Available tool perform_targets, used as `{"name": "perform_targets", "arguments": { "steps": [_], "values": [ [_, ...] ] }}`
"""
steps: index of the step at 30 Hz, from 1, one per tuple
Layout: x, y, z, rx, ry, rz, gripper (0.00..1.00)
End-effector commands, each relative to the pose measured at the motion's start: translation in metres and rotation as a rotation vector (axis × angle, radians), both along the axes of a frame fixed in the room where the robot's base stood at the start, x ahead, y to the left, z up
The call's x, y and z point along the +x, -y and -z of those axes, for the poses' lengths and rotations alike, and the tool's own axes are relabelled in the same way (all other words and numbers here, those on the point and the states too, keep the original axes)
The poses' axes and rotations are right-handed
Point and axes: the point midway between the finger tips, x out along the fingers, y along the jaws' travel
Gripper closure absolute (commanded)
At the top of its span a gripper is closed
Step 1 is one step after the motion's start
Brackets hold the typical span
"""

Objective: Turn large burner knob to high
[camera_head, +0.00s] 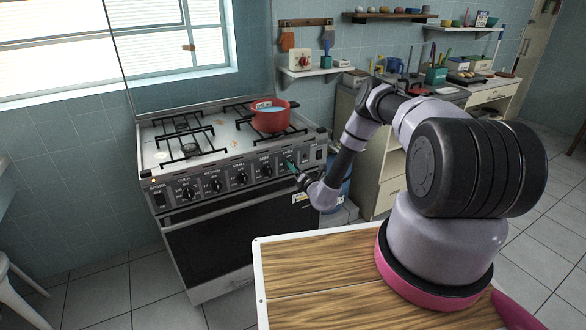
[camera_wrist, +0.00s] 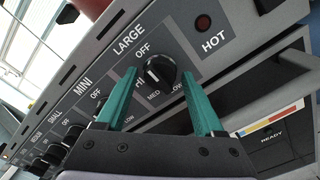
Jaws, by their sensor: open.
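The large burner knob (camera_wrist: 161,71) is a round black knob under the labels LARGE and OFF on the stove's grey front panel in the wrist view. Printed settings, MED and LOW among them, lie around its lower side. I cannot tell surely which mark its pointer faces. My gripper (camera_wrist: 159,76) is open, with one teal finger on each side of the knob. Contact with the knob is not clear. In the head view my gripper (camera_head: 292,168) reaches the right end of the knob row and mostly hides the large knob.
The stove (camera_head: 215,150) has several more knobs to the left, the nearest labelled MINI (camera_wrist: 99,107). A red pot (camera_head: 270,120) stands on the back right burner. A red indicator (camera_wrist: 203,24) marked HOT is right of the knob. The oven door lies below the panel.

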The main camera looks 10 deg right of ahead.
Motion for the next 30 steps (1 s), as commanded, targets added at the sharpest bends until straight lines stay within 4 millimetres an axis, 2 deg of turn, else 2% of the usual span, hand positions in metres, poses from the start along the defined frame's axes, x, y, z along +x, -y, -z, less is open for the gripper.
{"name": "perform_targets", "arguments": {
  "steps": [1, 2, 3, 5, 6, 22, 30],
  "values": [
    [-0.0001, 0.0, 0.0, 0.0, 0.0, 0.0, 0.3],
    [-0.0001, 0.0, 0.0, 0.0, 0.0, 0.0, 0.38],
    [-0.0001, 0.0, 0.0, 0.0, 0.0, 0.0, 0.53],
    [-0.0002, 0.0001, -0.0001, 0.0, 0.0, 0.0, 0.76],
    [-0.0002, 0.0001, -0.0001, 0.0, 0.0, 0.0, 0.8],
    [0.0034, -0.0009, -0.0002, -0.007, 0.004, 0.0, 0.81],
    [0.0045, -0.0013, -0.0006, -0.238, 0.079, 0.0, 0.81]
  ]
}}
